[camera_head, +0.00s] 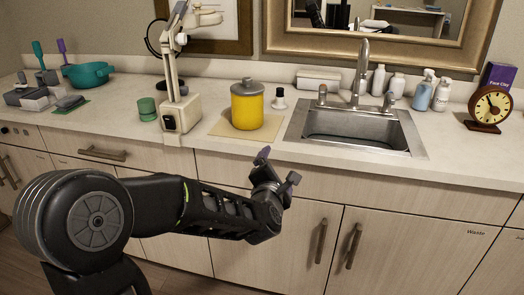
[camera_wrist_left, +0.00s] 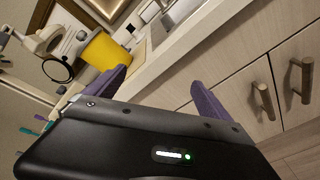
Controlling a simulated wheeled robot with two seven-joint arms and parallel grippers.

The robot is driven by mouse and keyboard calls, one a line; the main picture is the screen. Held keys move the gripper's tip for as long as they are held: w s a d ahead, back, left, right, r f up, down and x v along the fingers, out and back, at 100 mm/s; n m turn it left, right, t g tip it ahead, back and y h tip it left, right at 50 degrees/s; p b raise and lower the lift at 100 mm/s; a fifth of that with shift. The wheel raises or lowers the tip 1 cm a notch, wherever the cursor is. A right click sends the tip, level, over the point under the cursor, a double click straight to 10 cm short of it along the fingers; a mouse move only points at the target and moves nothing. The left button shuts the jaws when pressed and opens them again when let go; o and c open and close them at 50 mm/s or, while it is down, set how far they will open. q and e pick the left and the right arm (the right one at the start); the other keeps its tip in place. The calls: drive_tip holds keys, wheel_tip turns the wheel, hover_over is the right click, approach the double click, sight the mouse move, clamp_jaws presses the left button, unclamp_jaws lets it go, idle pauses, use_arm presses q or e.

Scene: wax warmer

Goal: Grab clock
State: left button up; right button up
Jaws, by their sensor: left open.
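The clock (camera_head: 489,107) stands upright at the right end of the counter, with a round pale face in a reddish-brown wooden body. It does not show in the left wrist view. My left gripper (camera_head: 276,172) is in front of the counter's front edge, below the yellow canister, well to the left of the clock. Its purple fingers are apart and empty, as the left wrist view (camera_wrist_left: 160,90) also shows. My right gripper is in neither view.
A metal sink (camera_head: 355,130) with a faucet lies between my gripper and the clock. A blue spray bottle (camera_head: 422,95) and white bottles stand left of the clock, and a purple box (camera_head: 497,76) is behind it. A yellow canister (camera_head: 247,106) sits on a beige mat. Counter in front of the clock is clear.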

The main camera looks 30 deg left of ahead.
use_arm(q)
drive_tip(key=s+d+f+m+g+h+p, duration=0.2)
drive_tip(key=s+d+f+m+g+h, duration=0.15)
drive_tip(key=d+f+m, duration=0.55)
drive_tip(key=s+d+f+m+g+h+p, duration=0.2)
drive_tip(key=d+f+m+h, duration=0.2)
drive_tip(key=d+f+m, duration=0.6)
drive_tip(key=s+d+f+m+g+h+p, duration=0.1)
drive_tip(key=s+d+f+m+g+p, duration=0.1)
drive_tip(key=s+f, duration=0.3)
drive_tip(key=s+d+f+m+g+h+p, duration=0.1)
drive_tip(key=s+d+f+m+g+p, duration=0.1)
drive_tip(key=s, duration=0.9)
drive_tip(key=s+d+f+m+g+h+p, duration=0.1)
drive_tip(key=s+d+f+m+g, duration=0.3)
drive_tip(key=s+f, duration=0.3)
drive_tip(key=shift+s+d+f+m+p, duration=0.3)
drive_tip(key=shift+s+d+f+p, duration=0.1)
drive_tip(key=shift+s+d, duration=0.5)
drive_tip(key=shift+g, duration=0.25)
